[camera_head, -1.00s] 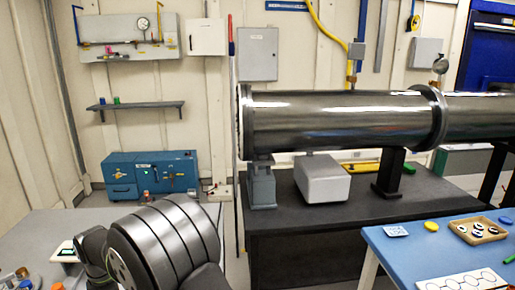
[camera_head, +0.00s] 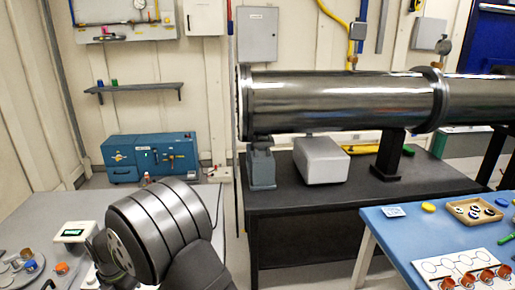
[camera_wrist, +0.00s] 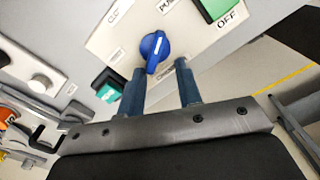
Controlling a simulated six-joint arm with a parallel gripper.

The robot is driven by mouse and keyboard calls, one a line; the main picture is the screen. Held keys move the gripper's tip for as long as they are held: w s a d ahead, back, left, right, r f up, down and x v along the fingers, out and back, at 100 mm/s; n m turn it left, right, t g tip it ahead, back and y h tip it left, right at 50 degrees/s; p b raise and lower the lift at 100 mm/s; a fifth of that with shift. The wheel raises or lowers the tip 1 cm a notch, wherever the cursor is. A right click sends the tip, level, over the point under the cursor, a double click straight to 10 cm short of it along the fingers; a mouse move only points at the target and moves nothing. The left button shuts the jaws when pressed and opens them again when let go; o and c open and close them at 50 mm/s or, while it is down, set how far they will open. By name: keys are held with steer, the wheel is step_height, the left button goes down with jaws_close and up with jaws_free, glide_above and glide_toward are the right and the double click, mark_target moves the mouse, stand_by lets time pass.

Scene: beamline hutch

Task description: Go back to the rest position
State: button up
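My gripper (camera_wrist: 160,66) shows in the wrist view with its two blue-grey fingers apart and nothing held between them. I cannot tell whether the fingers touch the knob or panel. In the head view my arm is at the lower left, and its rounded link hides the gripper.
A green button (camera_wrist: 222,8) and a teal switch (camera_wrist: 107,92) flank the knob. A grey table (camera_head: 60,212) with small items lies at left. A dark bench (camera_head: 330,200) carries a steel pipe (camera_head: 335,103). A blue table (camera_head: 385,240) holds a tray (camera_head: 475,211) and a white card (camera_head: 455,262).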

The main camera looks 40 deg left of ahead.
steer(key=n, duration=0.3)
steer(key=d+n, duration=0.1)
steer(key=n, duration=0.1)
steer(key=shift+w+n, duration=0.3)
steer(key=shift+r, duration=0.55)
steer(key=shift+a, duration=0.1)
step_height(320, 180, up, 16)
steer(key=w+a+m, duration=0.1)
steer(key=a+m, duration=0.1)
steer(key=m, duration=0.4)
steer(key=f, duration=1.7)
steer(key=shift+w+d, duration=0.15)
steer(key=shift+d, duration=0.15)
jaws_close()
